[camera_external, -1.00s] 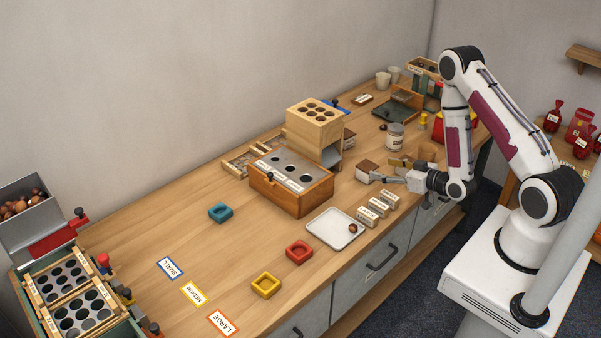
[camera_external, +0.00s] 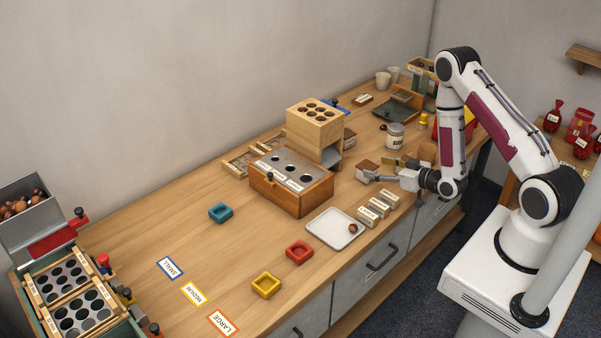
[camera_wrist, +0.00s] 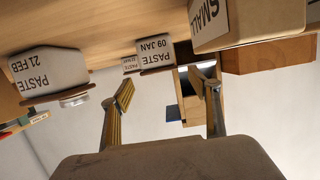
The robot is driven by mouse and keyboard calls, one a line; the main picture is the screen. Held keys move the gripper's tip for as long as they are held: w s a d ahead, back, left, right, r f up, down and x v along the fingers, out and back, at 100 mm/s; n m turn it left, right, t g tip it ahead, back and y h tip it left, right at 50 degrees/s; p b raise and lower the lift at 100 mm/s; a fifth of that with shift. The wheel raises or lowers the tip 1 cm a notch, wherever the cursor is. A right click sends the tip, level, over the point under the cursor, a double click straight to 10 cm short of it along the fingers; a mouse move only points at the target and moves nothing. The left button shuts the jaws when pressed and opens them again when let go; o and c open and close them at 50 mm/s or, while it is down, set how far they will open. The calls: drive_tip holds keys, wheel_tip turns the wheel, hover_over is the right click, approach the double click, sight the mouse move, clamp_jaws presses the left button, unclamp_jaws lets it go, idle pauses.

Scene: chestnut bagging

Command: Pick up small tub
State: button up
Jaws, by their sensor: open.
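My gripper (camera_external: 376,174) is open and low over the right part of the bench, its fingers pointing left; in the wrist view (camera_wrist: 167,86) nothing is between them. A pale tub with a brown lid (camera_external: 367,169) is beside the fingertips. The upside-down wrist view shows a tub marked PASTE 21 FEB (camera_wrist: 45,70) left of the fingers. Farther off are a tub marked PASTE 09 JAN (camera_wrist: 156,55) and a smaller-looking PASTE tub (camera_wrist: 130,66), partly overlapped. I cannot tell for certain which one is the small tub.
Several pale labelled boxes (camera_external: 379,206) stand in a row near the front edge; one marked SMALL (camera_wrist: 208,18) is close in the wrist view. A white tray (camera_external: 322,232) holds a chestnut. A wooden box (camera_external: 302,201) and a lidded jar (camera_external: 394,140) stand nearby.

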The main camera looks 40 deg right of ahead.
sight(369, 166)
drive_tip(key=shift+x, duration=2.55)
drive_tip(key=shift+f, duration=0.2)
drive_tip(key=shift+c, duration=0.3)
drive_tip(key=c, duration=1.2)
